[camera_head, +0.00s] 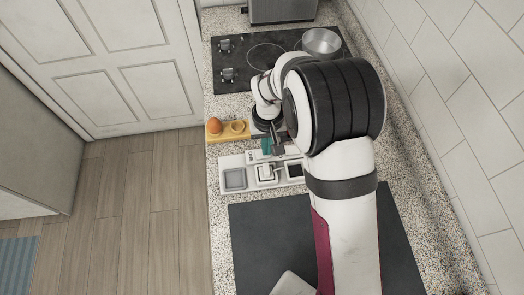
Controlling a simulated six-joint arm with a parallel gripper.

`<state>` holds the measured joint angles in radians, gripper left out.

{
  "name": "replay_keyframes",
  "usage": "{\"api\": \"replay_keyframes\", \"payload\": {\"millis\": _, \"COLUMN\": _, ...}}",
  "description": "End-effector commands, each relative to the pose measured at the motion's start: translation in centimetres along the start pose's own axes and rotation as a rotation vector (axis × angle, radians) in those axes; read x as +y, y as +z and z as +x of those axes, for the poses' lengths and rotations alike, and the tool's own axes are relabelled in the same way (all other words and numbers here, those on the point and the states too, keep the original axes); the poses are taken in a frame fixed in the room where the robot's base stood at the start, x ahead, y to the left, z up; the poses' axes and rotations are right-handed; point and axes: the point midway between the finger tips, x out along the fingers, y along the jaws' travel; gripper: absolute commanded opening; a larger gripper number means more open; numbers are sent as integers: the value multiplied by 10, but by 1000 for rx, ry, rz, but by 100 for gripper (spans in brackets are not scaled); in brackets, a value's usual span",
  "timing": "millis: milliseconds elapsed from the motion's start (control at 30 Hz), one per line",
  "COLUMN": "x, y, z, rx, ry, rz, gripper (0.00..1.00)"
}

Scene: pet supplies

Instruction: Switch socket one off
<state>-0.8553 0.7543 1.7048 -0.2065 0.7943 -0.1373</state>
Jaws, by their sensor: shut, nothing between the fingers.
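A white panel (227,162) lies on the speckled counter, left of my arm. It looks like the socket strip. It carries a grey square (235,179) on its left, a white raised piece (265,172) in its middle and a dark square (295,172) on its right. I cannot tell which is socket one or how its switch is set. My gripper (277,142) points down just above the panel's far edge, shut and empty. A small teal piece (267,147) shows beside it. My arm hides the panel's right end.
A yellow holder (215,138) with an orange egg-like thing (214,126) stands just beyond the panel. A black hob (235,51) with a metal pan (321,41) lies farther back. A dark mat (250,230) lies in front. A tiled wall (440,60) borders the counter on the right.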

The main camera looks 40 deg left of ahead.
Motion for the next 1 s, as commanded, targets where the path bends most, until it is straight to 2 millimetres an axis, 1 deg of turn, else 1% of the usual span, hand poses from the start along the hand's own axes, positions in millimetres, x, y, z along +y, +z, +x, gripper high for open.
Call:
{"api": "replay_keyframes", "payload": {"millis": 267, "x": 0, "y": 0, "z": 2, "rx": 1, "ry": 0, "rz": 0, "gripper": 0}}
{"api": "replay_keyframes", "payload": {"millis": 800, "x": 0, "y": 0, "z": -57, "rx": 2, "ry": 0, "rz": 0, "gripper": 0}}
{"api": "replay_keyframes", "payload": {"millis": 900, "x": 0, "y": 0, "z": -65, "rx": 1, "ry": 0, "rz": 0, "gripper": 0}}
{"api": "replay_keyframes", "payload": {"millis": 1000, "x": 0, "y": 0, "z": -68, "rx": 1, "ry": 0, "rz": 0, "gripper": 0}}
